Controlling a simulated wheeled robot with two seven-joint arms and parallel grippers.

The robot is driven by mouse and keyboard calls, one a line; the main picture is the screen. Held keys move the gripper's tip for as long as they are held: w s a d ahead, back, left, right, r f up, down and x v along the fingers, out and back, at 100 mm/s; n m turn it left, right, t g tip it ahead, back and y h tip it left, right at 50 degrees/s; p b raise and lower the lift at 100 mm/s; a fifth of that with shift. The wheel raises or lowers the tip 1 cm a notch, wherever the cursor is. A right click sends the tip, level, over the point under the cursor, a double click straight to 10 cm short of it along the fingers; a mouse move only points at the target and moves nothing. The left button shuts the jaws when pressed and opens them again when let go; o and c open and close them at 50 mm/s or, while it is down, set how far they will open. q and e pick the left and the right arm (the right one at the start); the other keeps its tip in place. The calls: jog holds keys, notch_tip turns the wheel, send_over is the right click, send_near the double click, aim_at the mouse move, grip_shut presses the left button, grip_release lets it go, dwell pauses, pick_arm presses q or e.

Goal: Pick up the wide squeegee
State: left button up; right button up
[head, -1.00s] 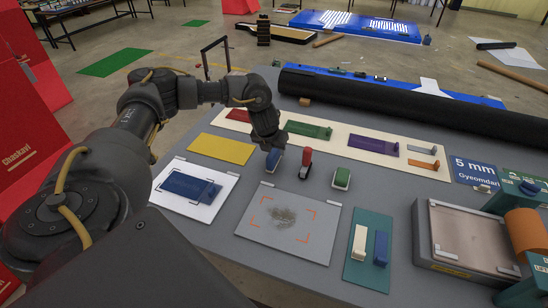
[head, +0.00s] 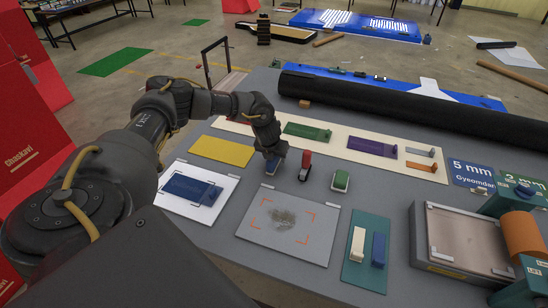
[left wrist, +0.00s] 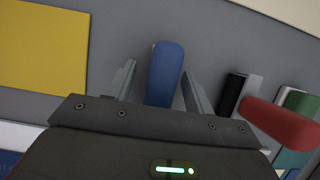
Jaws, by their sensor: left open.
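Three small upright-handled tools stand in a row on the grey table: a blue one (head: 272,165), a red one (head: 305,166) and a green one (head: 341,180). I cannot tell from the pictures which is the wide squeegee. My left gripper (head: 271,154) is low over the blue tool and partly hides it. In the left wrist view, the blue handle (left wrist: 165,72) lies between the two spread fingers of the left gripper (left wrist: 159,74), with a gap on both sides. The red handle (left wrist: 280,124) is to its right. My right gripper is not in view.
A yellow sheet (head: 221,150) and a white board with a blue piece (head: 190,187) lie to the left. A grey plate (head: 289,243) lies in front. A teal mat (head: 354,272) holds two blocks. A cream strip (head: 395,159) and black roll (head: 415,105) lie behind.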

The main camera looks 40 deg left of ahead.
pick_arm(q)
jog(key=shift+f, duration=0.15)
jog(key=shift+c, duration=0.6)
jog(key=c, duration=1)
